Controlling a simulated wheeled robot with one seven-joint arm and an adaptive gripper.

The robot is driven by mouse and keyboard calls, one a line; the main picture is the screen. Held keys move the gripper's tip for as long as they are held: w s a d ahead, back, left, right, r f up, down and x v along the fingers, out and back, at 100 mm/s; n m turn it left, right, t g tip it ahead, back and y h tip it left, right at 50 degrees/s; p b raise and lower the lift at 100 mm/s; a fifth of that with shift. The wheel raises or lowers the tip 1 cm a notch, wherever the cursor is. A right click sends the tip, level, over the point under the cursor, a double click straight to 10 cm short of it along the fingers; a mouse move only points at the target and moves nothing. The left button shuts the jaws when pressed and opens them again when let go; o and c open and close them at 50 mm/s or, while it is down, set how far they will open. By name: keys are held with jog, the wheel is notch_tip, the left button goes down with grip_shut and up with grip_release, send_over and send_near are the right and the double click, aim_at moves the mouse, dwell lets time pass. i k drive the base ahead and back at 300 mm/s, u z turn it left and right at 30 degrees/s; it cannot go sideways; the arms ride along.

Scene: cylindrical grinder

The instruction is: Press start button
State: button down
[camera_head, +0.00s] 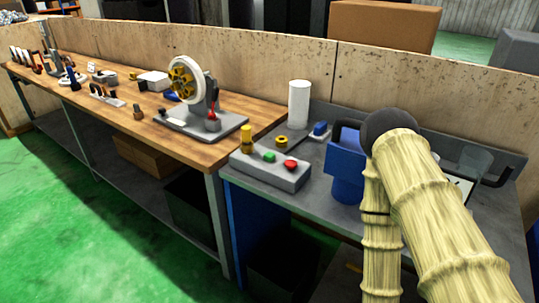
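A grey control box (270,172) sits at the front left corner of the grey bench. On its top are a green button (269,157), a red button (290,165) and a yellow upright part (247,139) at the left end. No label is readable, so which one is the start button cannot be confirmed; the green one is the likely start button. My arm, in a ribbed pale yellow cover, rises at the right of the view, to the right of the box. My gripper cannot be made out; the arm's far end is hidden behind its own links.
A blue block-like thing (346,168) stands between the box and my arm. A white cylinder (299,104) stands behind the box. A wooden bench (213,155) with a grinder-like machine (188,85) and small tools extends left. Space above the box is clear.

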aim_at(268, 157)
jog(key=u, duration=2.2)
jog(key=i, duration=1.7)
jog(key=z, duration=2.8)
